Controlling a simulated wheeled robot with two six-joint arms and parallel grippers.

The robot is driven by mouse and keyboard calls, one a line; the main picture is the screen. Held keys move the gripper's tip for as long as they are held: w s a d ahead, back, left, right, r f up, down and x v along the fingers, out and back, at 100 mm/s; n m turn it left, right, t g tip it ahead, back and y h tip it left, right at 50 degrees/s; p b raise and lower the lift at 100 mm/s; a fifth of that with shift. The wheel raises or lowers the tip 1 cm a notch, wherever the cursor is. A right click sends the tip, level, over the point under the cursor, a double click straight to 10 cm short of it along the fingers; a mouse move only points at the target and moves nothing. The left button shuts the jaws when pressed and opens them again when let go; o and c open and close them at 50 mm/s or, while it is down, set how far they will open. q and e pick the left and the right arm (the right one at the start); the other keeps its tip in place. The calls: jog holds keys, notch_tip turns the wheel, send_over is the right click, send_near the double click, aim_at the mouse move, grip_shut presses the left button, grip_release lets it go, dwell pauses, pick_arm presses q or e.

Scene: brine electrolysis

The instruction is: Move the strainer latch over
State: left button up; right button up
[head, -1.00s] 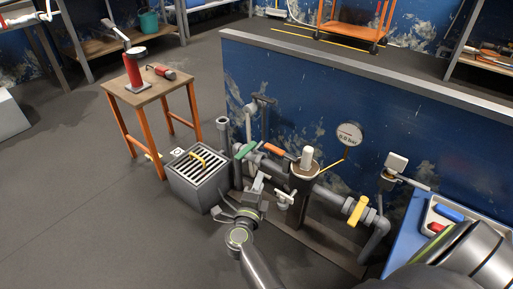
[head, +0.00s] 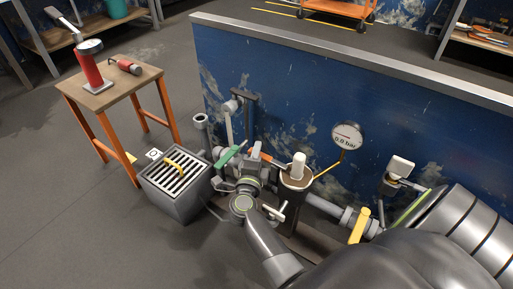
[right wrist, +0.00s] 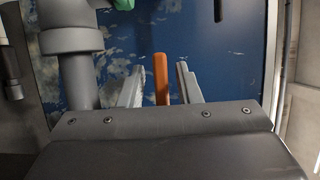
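The strainer (head: 297,182) is a dark pot with a white knob on top, in the pipework in front of the blue wall. An orange lever, which I take to be its latch, shows only in part beside the pot in the head view (head: 266,157). My right gripper (head: 254,158) is up at this lever. In the right wrist view the orange lever (right wrist: 161,80) stands upright between the two grey fingers of my right gripper (right wrist: 160,68). A gap shows on each side of it, so the fingers are open. My left gripper is not in view.
A green valve handle (head: 228,156) lies just left of the gripper. A gauge (head: 347,136) reading 0.0 bar stands above the pipe, with a yellow valve handle (head: 359,226) to the right. A grated grey box (head: 176,205) stands on the floor at left. A small table (head: 113,88) stands behind it.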

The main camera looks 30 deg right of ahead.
jog(key=shift+c, duration=0.4)
grip_shut()
